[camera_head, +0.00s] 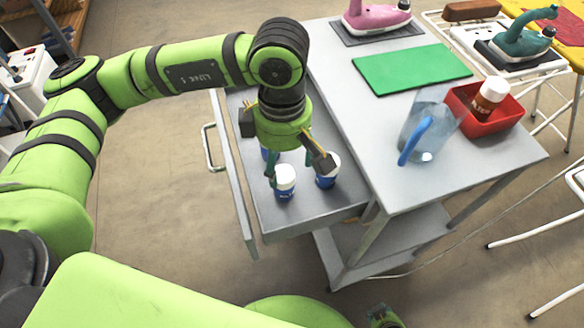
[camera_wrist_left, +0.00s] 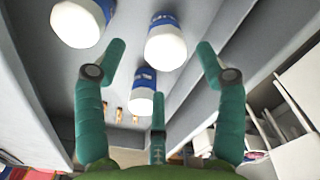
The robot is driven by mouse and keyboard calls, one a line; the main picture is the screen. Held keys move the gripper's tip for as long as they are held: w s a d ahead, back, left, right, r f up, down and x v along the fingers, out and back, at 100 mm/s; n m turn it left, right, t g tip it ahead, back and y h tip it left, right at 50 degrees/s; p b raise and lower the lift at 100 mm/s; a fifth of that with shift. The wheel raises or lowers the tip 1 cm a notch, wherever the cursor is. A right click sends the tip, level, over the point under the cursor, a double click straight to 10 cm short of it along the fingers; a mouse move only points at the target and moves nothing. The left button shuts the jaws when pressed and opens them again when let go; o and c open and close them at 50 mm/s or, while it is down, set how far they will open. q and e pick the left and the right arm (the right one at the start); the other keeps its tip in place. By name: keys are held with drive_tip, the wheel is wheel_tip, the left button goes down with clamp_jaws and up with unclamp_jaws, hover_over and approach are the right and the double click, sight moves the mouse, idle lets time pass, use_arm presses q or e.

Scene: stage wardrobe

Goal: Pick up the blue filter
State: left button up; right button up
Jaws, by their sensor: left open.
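Several small blue canisters with white tops, likely the blue filters, stand upright in the open grey drawer. One blue filter (camera_head: 285,181) is near the drawer's front end, one (camera_head: 327,171) is to its right, and one is mostly hidden behind my gripper. The left wrist view shows a filter at upper left (camera_wrist_left: 75,24), one at the centre (camera_wrist_left: 165,45) and one lower down (camera_wrist_left: 143,97). My left gripper (camera_head: 296,162) points down over them. Its three teal fingers (camera_wrist_left: 160,65) are spread and hold nothing. I cannot tell whether any finger touches a filter.
The drawer (camera_head: 335,210) juts from a grey cart (camera_head: 400,175), whose raised top borders it on the right. On top are a green mat (camera_head: 411,69), a clear blue-handled jug (camera_head: 428,130), a red bin (camera_head: 497,128) and a pink iron (camera_head: 376,16). Floor left of the drawer is clear.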

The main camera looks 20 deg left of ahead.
sight(284, 182)
use_arm(q)
drive_tip(key=shift+s+f, duration=0.25)
drive_tip(key=shift+s, duration=0.15)
drive_tip(key=shift+s+f, duration=0.15)
drive_tip(key=shift+f, duration=0.15)
drive_tip(key=shift+f+p, duration=0.3)
drive_tip(key=shift+f, duration=2.45)
drive_tip(key=shift+c, duration=0.4)
drive_tip(key=c, duration=1.2)
